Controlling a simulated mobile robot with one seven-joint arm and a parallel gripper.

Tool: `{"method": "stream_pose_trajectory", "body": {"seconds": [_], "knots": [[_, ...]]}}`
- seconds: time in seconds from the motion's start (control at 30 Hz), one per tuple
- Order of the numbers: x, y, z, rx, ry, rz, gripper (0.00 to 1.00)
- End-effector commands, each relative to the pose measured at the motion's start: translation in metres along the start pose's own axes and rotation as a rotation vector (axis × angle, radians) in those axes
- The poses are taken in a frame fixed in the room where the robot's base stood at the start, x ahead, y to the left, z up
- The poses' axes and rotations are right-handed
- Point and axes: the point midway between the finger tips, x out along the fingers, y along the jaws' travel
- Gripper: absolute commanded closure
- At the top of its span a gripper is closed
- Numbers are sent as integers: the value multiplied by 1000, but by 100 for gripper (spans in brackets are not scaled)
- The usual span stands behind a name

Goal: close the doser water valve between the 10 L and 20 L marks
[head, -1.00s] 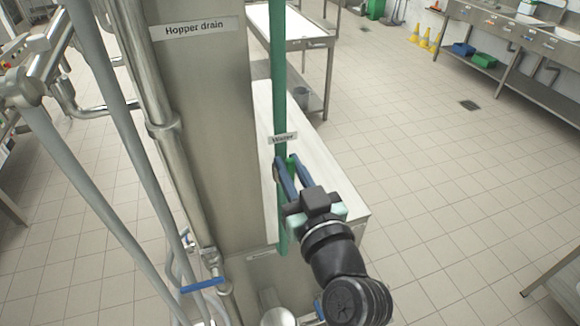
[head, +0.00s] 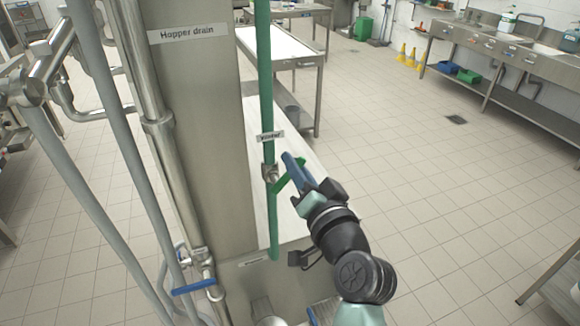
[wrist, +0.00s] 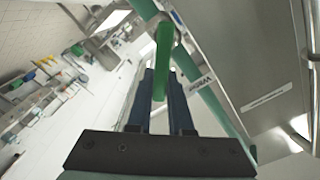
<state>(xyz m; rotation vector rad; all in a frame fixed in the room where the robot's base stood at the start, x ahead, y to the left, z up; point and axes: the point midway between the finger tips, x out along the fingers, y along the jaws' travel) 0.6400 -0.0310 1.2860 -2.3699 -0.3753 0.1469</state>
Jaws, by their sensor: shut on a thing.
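The water valve (head: 270,173) sits on a vertical green pipe (head: 265,80), just below a label plate (head: 271,136). Its green lever (head: 284,184) sticks out from the pipe, slanting up to the right. My gripper (head: 291,158), with blue fingers, is to the right of the pipe and shut on the lever. In the wrist view the lever (wrist: 164,45) runs down between the two fingers (wrist: 163,78). The fingers hide part of the lever in the head view. The doser's level scale with litre marks is not in view.
A steel column (head: 195,140) labelled "Hopper drain" stands left of the green pipe. Grey pipes (head: 95,130) and a blue-handled valve (head: 193,286) are at the left. A pale bench surface (head: 262,120) lies behind the pipe. Tiled floor (head: 430,190) is open at the right.

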Motion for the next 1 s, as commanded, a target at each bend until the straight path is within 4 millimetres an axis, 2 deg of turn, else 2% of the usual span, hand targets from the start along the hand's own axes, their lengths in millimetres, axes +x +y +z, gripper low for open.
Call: {"method": "stream_pose_trajectory", "body": {"seconds": [0.6,1.0], "knots": [[0,27,8,570,-1,3,100],[0,35,15,791,-2,2,100]]}}
